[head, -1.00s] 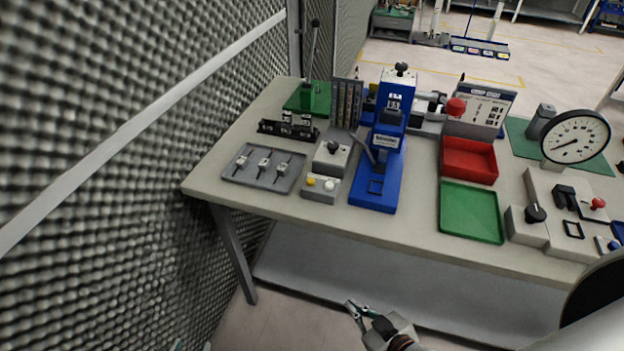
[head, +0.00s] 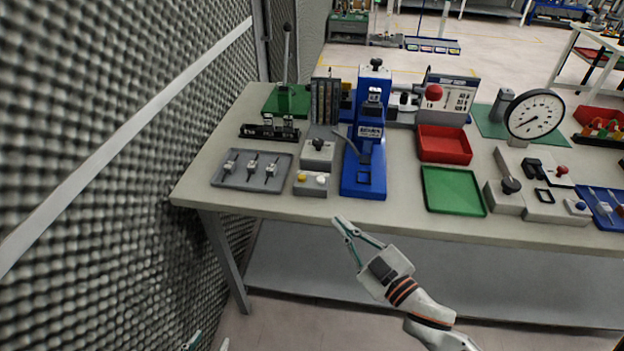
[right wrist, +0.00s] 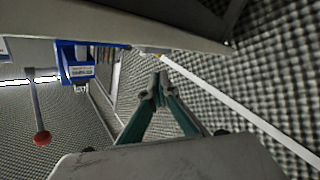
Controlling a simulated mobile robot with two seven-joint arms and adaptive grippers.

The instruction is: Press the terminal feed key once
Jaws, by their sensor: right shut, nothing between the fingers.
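A small grey box (head: 311,184) with a yellow button (head: 302,178) and a white button (head: 321,180) sits near the table's front edge, left of the blue press (head: 364,150). I cannot read any marking that tells which is the terminal feed key. My right gripper (head: 343,223) is below and in front of the table edge, slightly right of this box and apart from it. Its fingers meet at the tips in the right wrist view (right wrist: 158,92), with nothing between them. Only the tips of my left gripper (head: 206,339) show, low at the left.
A grey tray (head: 225,184) of small parts lies left of the button box. A grey knob box (head: 318,154) stands behind it. A green tray (head: 453,205) and red bin (head: 443,157) are right of the press. A mesh wall (head: 90,180) closes off the left side.

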